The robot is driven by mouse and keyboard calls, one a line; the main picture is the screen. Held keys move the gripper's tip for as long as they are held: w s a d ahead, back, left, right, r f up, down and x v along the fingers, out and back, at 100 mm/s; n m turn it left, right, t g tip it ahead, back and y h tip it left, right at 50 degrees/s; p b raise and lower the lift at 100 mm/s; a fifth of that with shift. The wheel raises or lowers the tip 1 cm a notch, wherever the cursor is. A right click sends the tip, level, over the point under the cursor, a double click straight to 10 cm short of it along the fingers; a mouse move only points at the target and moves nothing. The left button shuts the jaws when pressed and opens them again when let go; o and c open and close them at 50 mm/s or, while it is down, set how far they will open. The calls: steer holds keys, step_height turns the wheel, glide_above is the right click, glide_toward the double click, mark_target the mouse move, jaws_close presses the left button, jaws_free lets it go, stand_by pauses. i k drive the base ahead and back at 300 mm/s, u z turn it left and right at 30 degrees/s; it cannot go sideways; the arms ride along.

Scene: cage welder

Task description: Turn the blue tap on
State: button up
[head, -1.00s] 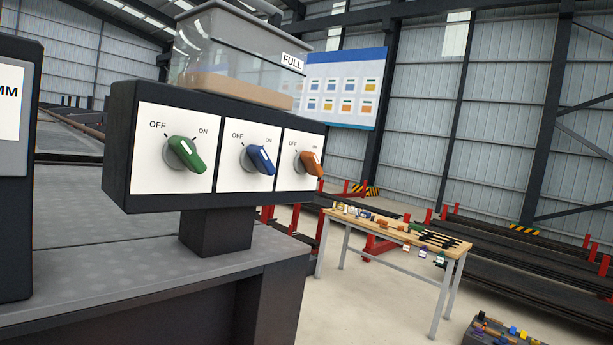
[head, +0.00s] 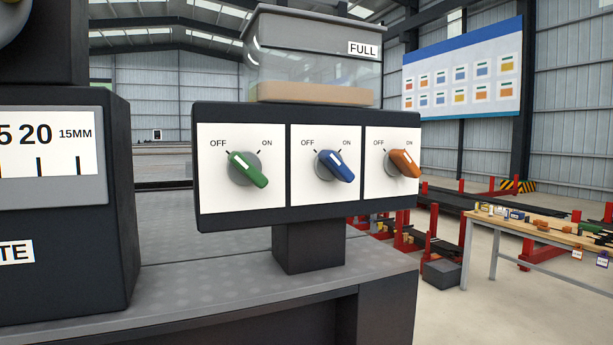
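The blue tap (head: 338,168) is a rotary knob on a round grey base, in the middle white panel of a black box (head: 230,113). The panel reads OFF at upper left and ON at upper right. The blue knob slants from upper left to lower right, with its white mark at the upper-left end, towards OFF. A green knob (head: 248,170) is on the panel to its left and an orange knob (head: 405,163) on the panel to its right, both slanted alike. My gripper is not in view, and nothing touches the knobs.
A clear container (head: 310,65) labelled FULL stands on the box. A dark machine housing (head: 65,235) with a scale is close at left. The box's post stands on a grey bench (head: 220,295). A wooden table (head: 535,233) with small parts is at right. Space before the knobs looks clear.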

mark_target(328, 165)
steer(key=u, duration=1.25)
steer(key=k, duration=1.1)
steer(key=z, duration=0.6)
steer(key=i, duration=1)
